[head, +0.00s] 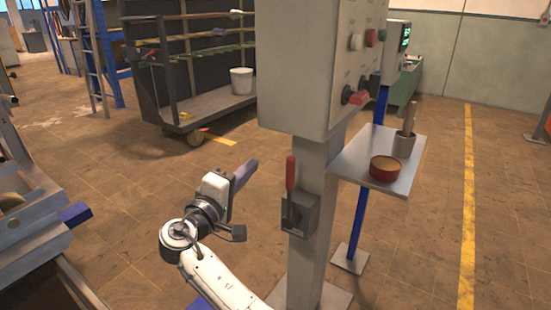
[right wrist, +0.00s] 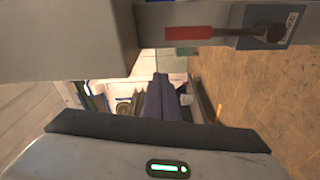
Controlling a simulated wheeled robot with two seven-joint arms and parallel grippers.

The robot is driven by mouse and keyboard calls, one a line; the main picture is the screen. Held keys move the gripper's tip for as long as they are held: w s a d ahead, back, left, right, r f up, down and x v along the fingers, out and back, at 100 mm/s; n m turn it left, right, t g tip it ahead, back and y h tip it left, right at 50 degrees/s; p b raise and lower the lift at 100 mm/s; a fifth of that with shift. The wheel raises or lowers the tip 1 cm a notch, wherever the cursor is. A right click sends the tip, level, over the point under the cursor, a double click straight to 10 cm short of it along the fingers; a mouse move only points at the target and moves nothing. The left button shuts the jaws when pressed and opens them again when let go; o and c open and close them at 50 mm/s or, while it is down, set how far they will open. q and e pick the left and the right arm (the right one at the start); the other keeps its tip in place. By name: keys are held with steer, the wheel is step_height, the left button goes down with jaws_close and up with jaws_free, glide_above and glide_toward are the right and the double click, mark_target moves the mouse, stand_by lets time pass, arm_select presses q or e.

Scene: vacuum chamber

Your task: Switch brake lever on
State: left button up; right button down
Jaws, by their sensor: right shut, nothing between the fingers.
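The brake lever has a red handle (head: 291,173) that points up from a dark grey box (head: 304,212) on the post. In the right wrist view the red handle (right wrist: 190,33) lies sideways along the top, and its labelled box (right wrist: 283,25) is at the top right. My right gripper (head: 247,171) is left of the lever in the head view, at about the handle's height and apart from it. Its dark fingers (right wrist: 161,82) are shut with nothing between them. My left gripper is not in view.
A grey control cabinet (head: 300,60) with buttons and a red switch (head: 358,97) tops the post (head: 314,240). A small shelf (head: 370,175) with a red tin (head: 385,169) and a grey cup (head: 403,145) juts out right. A rack cart (head: 200,105) stands behind. Floor is open left of the post.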

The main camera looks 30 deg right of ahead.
steer(key=x, duration=1)
arm_select(q)
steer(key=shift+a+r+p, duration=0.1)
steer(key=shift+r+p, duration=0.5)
steer(key=shift+p, duration=0.4)
arm_select(e)
steer(key=s, duration=0.2)
steer(key=s+f, duration=0.1)
steer(key=shift+s+d, duration=0.4)
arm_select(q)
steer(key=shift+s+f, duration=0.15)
